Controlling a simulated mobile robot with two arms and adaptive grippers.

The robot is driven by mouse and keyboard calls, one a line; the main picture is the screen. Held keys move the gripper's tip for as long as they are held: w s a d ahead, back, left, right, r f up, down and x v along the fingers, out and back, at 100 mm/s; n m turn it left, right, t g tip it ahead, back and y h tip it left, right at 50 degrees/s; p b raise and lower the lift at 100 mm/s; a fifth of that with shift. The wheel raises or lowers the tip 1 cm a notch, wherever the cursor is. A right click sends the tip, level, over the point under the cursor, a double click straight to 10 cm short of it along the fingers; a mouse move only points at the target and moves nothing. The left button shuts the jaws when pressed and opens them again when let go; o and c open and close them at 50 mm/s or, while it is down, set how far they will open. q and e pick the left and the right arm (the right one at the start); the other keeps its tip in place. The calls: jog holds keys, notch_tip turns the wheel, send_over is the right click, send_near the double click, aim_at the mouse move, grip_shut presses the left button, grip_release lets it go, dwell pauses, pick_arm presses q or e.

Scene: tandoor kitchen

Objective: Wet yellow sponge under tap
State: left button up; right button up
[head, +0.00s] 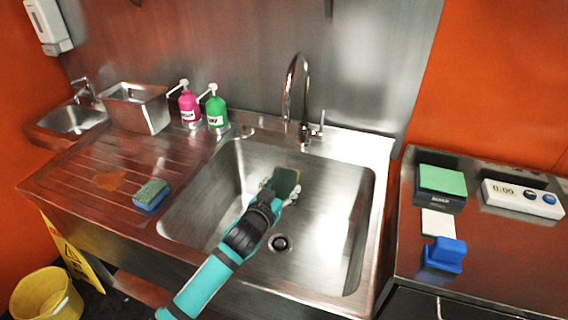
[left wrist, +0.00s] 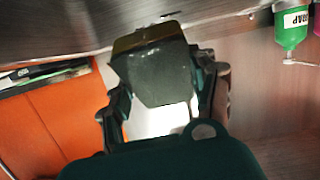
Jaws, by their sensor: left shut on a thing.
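My left gripper (head: 268,198) is shut on a sponge (head: 284,182) with a dark green face and a yellowish edge. It holds the sponge inside the sink basin (head: 330,235), below and slightly in front of the tap (head: 304,85). No water stream shows from the spout. In the left wrist view the sponge (left wrist: 155,72) sits between the two fingers, its dark face towards the camera. Whether it touches the basin wall I cannot tell. My right gripper is not in view.
Pink (head: 189,106) and green (head: 216,112) pump bottles stand behind. The right counter holds a green-topped pad (head: 442,180), a blue item (head: 445,252) and a timer (head: 522,197).

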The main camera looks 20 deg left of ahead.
aim_at(288, 181)
pick_arm(q)
jog(key=s+r+p, duration=0.1)
jog(key=s+d+r+p, duration=0.1)
jog(key=shift+s+r+p, duration=0.4)
jog(key=shift+s+d+r+p, duration=0.1)
jog(key=shift+s+r+p, duration=0.2)
jog(key=shift+s+p, duration=0.25)
